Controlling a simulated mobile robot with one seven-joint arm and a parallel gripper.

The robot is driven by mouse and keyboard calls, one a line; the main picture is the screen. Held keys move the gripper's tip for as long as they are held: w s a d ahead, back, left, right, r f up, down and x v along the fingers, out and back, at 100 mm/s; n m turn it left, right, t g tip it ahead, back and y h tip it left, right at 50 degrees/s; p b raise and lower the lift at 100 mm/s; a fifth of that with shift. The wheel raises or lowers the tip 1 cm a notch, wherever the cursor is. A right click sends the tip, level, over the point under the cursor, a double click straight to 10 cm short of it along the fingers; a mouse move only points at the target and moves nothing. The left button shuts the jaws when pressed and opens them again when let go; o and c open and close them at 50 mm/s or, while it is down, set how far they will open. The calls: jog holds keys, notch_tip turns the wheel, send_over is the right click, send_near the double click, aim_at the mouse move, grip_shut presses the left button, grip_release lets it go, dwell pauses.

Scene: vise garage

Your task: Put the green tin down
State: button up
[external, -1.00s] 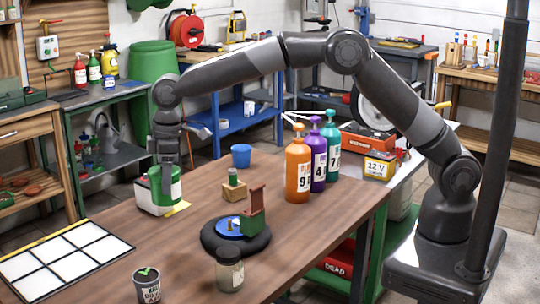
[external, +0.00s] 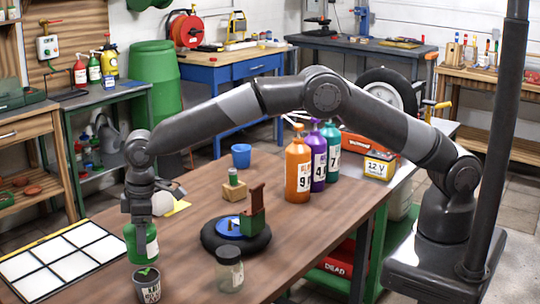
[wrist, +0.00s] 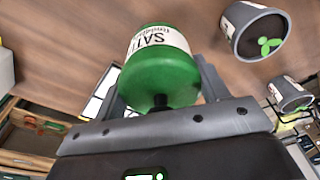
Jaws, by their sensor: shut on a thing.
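The green tin (external: 143,247) with a white label is held upright in my gripper (external: 141,226), near the front left of the brown table (external: 190,262). It is just behind a dark cup with a green mark (external: 147,285) in the external view. In the wrist view the tin (wrist: 160,75) sits between the fingers of my gripper (wrist: 158,100). The dark cup (wrist: 256,32) is to its right there. I cannot tell whether the tin's base touches the table.
A white grid board (external: 65,255) lies left of the tin. A glass jar (external: 229,272) and a black ring with a blue disc (external: 237,236) stand to the right. Bottles (external: 298,170) and a blue cup (external: 241,156) are farther back. Another dark cup (wrist: 290,92) shows in the wrist view.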

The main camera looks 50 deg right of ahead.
jog(key=shift+f, duration=1.6)
jog(key=shift+f, duration=0.15)
jog(key=o, duration=1.3)
jog(key=r, duration=0.8)
jog(key=s+d+r, duration=0.1)
jog(key=r, duration=0.3)
jog(key=shift+d, duration=0.1)
jog(key=shift+w, duration=0.1)
